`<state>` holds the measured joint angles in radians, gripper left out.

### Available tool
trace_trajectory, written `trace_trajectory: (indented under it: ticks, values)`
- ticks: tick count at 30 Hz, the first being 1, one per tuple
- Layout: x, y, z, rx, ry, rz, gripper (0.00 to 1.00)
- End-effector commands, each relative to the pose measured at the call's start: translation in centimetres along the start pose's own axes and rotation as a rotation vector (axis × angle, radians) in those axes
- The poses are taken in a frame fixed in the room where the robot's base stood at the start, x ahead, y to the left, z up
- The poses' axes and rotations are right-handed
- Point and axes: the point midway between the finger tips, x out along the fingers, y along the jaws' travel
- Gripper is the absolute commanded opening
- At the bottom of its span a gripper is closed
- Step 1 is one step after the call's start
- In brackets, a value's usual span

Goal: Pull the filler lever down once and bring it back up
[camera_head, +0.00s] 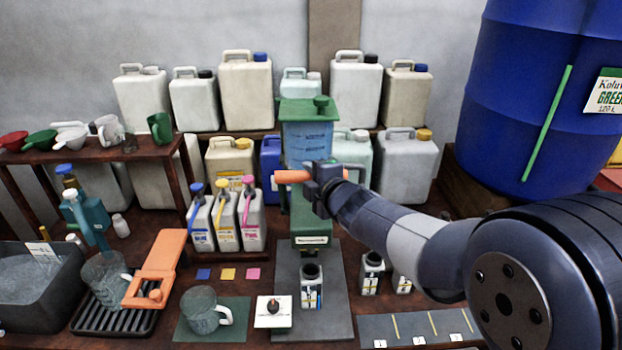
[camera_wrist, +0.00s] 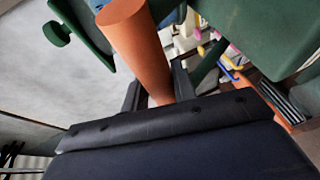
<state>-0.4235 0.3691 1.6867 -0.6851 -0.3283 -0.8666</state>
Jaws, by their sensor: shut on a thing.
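The filler (camera_head: 308,150) is a green-framed stand with a clear blue-tinted tank, in the middle of the bench. Its orange lever handle (camera_head: 288,177) sticks out to the left, roughly level, just below the tank. My gripper (camera_head: 318,178) is shut on the handle; my arm reaches in from the right. In the wrist view the orange handle (camera_wrist: 140,45) runs between my two fingers. A small open bottle with a label (camera_head: 311,287) stands upright under the filler's spout area. The spout itself is hard to make out.
Two more labelled bottles (camera_head: 372,272) stand right of the filler. Blue, yellow and pink pump jugs (camera_head: 226,218) stand to the left. A glass jug (camera_head: 204,312) sits on a green mat in front, beside a white card (camera_head: 273,312). A large blue barrel (camera_head: 520,90) fills the right back.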

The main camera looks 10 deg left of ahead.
Motion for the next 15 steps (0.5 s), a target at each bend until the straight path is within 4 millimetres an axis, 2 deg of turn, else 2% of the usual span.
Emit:
trace_trajectory:
  ticks: [1,11,12,15]
  values:
    - [0.05,0.47,-0.03,-0.002,0.002,0.009,0.0]
    - [0.07,0.6,-0.02,-0.002,0.002,0.011,0.0]
    - [0.07,0.62,-0.02,-0.002,0.002,0.012,0.28]
    - [0.06,0.59,-0.02,-0.001,0.002,0.011,0.36]
